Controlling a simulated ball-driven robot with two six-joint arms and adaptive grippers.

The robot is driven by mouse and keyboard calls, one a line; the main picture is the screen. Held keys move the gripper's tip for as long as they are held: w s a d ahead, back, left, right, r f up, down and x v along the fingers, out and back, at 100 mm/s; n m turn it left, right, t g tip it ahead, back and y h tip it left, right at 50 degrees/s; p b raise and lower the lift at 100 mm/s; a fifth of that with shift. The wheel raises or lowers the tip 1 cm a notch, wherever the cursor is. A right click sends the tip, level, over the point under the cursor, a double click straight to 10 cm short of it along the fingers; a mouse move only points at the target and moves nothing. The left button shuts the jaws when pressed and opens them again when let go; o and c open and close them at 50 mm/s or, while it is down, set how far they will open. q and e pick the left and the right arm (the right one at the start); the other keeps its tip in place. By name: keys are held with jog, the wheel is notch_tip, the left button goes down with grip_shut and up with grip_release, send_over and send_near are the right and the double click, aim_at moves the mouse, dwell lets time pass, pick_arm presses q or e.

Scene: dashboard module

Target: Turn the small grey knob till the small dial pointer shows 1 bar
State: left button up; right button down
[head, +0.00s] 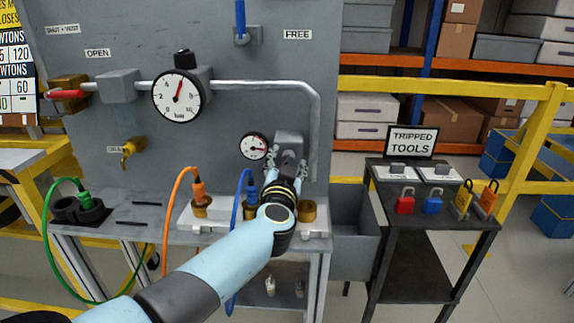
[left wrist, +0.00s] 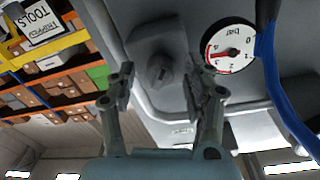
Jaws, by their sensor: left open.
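The small grey knob (left wrist: 161,72) sits on a grey regulator block (head: 289,142). In the left wrist view it lies between the fingers of my left gripper (left wrist: 160,82), with gaps visible on both sides. My left gripper (head: 285,162) is open in front of the block, and in the head view it hides the knob. The small dial (head: 253,147) is just left of the block and also shows in the left wrist view (left wrist: 230,48), turned over. Its red pointer lies toward the high-number side, well away from 1; the exact reading is too small to tell. My right gripper is out of view.
A large dial (head: 178,95) and a bent grey pipe (head: 270,86) are on the panel. A blue hose (left wrist: 285,95) hangs near the small dial. Orange and green hoses loop at the left. A black stand (head: 425,210) with padlocks is at the right.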

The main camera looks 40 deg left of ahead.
pick_arm(q)
jog(key=shift+c, duration=0.3)
grip_shut()
